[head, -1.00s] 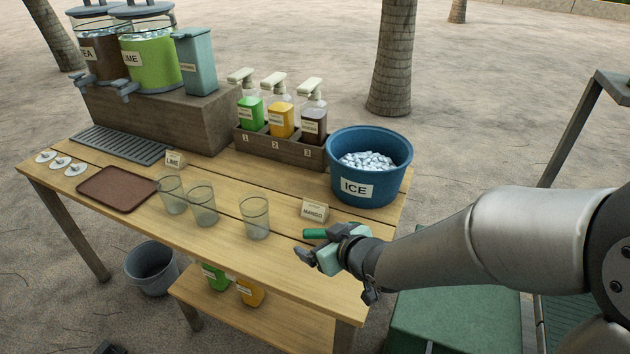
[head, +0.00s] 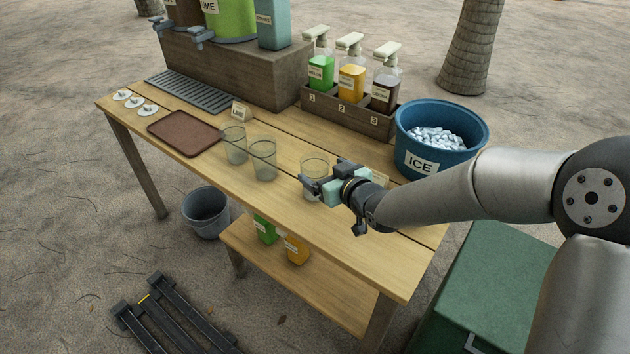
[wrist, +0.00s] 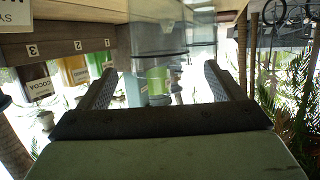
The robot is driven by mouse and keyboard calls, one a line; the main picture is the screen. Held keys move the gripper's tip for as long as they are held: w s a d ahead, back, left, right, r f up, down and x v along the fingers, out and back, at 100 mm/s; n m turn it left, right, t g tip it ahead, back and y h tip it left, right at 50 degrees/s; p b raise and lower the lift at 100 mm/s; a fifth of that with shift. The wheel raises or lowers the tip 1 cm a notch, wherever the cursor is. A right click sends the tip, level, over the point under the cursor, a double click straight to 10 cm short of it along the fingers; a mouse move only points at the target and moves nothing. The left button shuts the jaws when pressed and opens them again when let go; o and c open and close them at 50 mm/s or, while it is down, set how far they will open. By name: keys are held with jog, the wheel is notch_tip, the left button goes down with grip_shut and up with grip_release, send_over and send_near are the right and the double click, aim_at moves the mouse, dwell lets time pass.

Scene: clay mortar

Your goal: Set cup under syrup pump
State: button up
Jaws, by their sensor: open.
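Three clear cups stand on the wooden table: the right cup (head: 313,162), the middle cup (head: 263,160) and the left cup (head: 233,145). My gripper (head: 324,177) is open at the right cup, partly covering it. In the wrist view, which looks upside down, clear cup walls (wrist: 155,38) show beyond and between the spread fingers (wrist: 157,78); I cannot tell whether they touch. Three syrup pumps stand in a numbered wooden rack (head: 344,115): green (head: 320,72) at 1, amber (head: 351,83) at 2, dark (head: 384,92) at 3, labelled cocoa in the wrist view.
A blue ice bucket (head: 405,130) stands right of the rack, behind my arm. A brown tray (head: 184,132) and a drip grate (head: 190,92) lie at the left. A small lime sign (head: 240,111) stands behind the cups. The table strip before the rack looks mostly clear.

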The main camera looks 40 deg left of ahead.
aim_at(308, 161)
jog(key=x, duration=0.5)
jog(key=shift+a+f, duration=0.1)
jog(key=shift+f, duration=0.05)
jog(key=c, duration=1.4)
jog(key=shift+c, duration=0.2)
